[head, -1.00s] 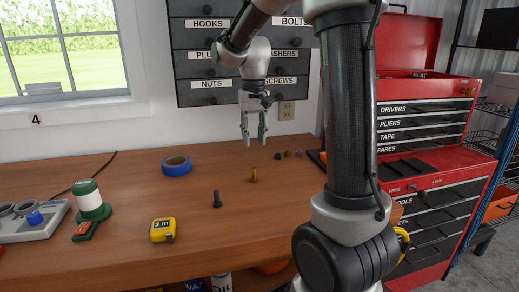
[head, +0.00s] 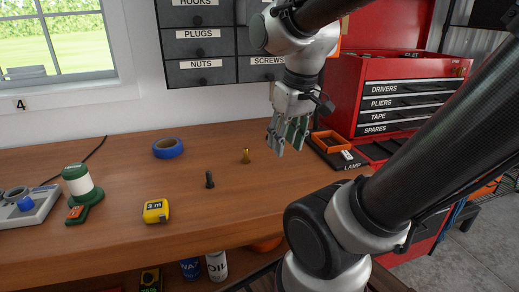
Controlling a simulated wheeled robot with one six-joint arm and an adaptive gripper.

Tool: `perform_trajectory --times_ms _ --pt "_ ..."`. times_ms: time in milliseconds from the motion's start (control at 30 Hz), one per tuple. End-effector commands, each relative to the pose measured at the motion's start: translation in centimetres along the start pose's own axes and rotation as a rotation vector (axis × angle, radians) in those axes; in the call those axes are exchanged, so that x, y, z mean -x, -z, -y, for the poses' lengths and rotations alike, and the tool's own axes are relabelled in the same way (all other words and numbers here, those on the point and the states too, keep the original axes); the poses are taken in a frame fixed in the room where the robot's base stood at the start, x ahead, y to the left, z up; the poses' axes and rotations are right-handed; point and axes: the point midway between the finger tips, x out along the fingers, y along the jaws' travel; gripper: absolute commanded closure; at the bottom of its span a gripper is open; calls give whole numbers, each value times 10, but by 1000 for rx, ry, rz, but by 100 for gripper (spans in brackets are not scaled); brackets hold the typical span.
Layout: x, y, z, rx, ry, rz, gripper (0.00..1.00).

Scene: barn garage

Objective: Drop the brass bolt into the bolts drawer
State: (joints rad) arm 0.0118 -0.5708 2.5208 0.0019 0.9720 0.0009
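The brass bolt (head: 245,157) stands upright on the wooden workbench (head: 120,245), right of the blue tape roll. My gripper (head: 287,148) hangs above the bench to the right of the bolt, apart from it. Its fingers point down, look spread and hold nothing. The drawer cabinet (head: 207,60) is on the wall behind. Its PLUGS, NUTS and SCREWS labels are readable, and HOOKS is cut by the top edge. The bolts drawer's label is not visible now; that upper right part is out of frame or behind my arm.
A dark bolt (head: 209,180), a yellow tape measure (head: 155,211), a blue tape roll (head: 167,148) and a green-white device (head: 82,188) are on the bench. A red tool chest (head: 415,95) stands at the right. An orange-edged tray (head: 330,143) lies near the gripper.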

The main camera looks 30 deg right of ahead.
Motion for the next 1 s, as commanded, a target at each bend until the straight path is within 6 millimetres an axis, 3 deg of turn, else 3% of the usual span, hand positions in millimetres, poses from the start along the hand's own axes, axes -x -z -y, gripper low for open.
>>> perform_trajectory --times_ms 133,267,500,600,700,800,1000 --pt "-28 42 -3 -74 -6 135 61" --pt "-56 83 -6 -281 -31 213 61" --pt "-109 155 -11 -835 -119 266 61" --pt "-114 179 -12 -1063 -141 236 61" --pt "-106 194 -12 -1258 -144 194 61" --pt "-106 196 -12 -1405 -157 181 61" --pt "-114 194 -12 -1519 -171 176 61"
